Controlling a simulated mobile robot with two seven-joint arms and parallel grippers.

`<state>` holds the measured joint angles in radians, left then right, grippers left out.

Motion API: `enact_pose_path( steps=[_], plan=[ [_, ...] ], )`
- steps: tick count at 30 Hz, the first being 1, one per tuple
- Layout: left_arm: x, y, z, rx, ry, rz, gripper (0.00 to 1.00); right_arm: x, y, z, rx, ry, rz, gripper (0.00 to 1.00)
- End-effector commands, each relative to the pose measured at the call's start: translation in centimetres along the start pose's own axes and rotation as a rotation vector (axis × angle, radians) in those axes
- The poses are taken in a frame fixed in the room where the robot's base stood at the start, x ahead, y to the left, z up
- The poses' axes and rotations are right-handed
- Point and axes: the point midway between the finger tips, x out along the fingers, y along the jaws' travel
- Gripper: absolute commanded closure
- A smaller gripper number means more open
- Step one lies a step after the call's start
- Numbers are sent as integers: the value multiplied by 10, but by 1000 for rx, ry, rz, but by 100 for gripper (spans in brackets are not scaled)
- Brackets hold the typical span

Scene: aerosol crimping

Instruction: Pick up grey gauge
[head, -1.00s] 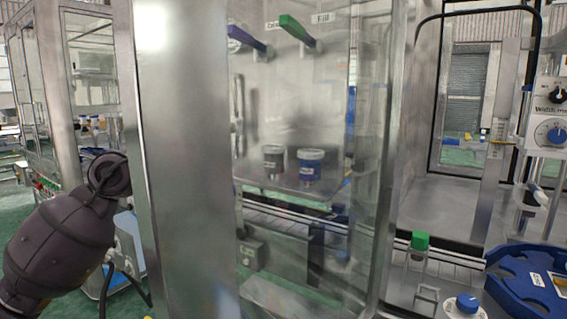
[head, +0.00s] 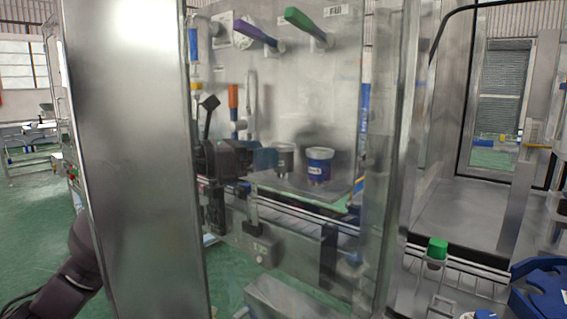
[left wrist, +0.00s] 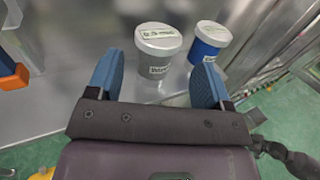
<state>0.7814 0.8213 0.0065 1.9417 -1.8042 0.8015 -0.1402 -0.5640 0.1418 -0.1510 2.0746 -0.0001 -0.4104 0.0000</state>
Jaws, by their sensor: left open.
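The grey gauge (left wrist: 158,58) is a short grey cylinder with a pale lid and label, upright on a metal shelf in the left wrist view. In the head view it (head: 286,158) shows through the clear panel, partly behind a gripper finger. My left gripper (left wrist: 158,84) is open and empty, with blue finger pads. The grey gauge is just ahead of the gap between them; I cannot tell whether the pads reach around it. In the head view the left gripper (head: 262,158) is beside the gauge. My right gripper is not in view.
A blue gauge (left wrist: 208,45) stands close right of the grey one, near the right finger; it also shows in the head view (head: 319,165). A metal post (head: 130,150) and a clear panel stand in front. Purple (head: 256,33) and green (head: 305,22) handles are above.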

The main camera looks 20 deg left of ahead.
Motion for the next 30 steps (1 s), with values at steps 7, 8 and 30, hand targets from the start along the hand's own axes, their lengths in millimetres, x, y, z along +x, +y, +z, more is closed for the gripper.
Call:
enact_pose_path(
  steps=[7,8,30],
  plan=[
    [22,1,0,-2,-2,-2,27,2,2,0,-12,1,-2,57],
    [26,2,-1,-2,-2,-2,27,2,2,1,-13,1,-2,57],
    [54,3,0,0,-1,0,59,3,0,-2,-1,6,-1,57]
  ],
)
